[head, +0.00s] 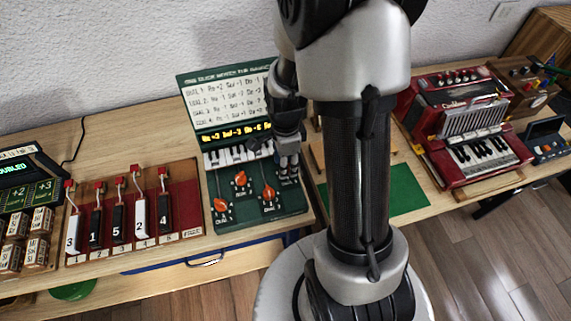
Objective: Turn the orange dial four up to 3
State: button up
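A dark green dial board (245,221) stands on the wooden bench left of my arm. It carries orange dials: one at the lower left (221,205), one higher up (240,179), and one at the lower right (267,193). The fourth dial is not seen; my gripper (288,171) covers the board's upper right, where it may sit. My gripper points down there, close over the board; contact and finger opening cannot be made out. Behind the dials are a small keyboard (226,157), a yellow-lettered display (222,135) partly covered by my gripper, and an upright chart (225,99).
A red board with several numbered levers (119,220) stands close on the left, with small wooden blocks (38,222) beyond it. Right of my arm are a green mat (400,190) and a red accordion (465,125).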

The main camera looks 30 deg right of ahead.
jog(key=shift+f, duration=0.15)
grip_shut()
dwell(0.4)
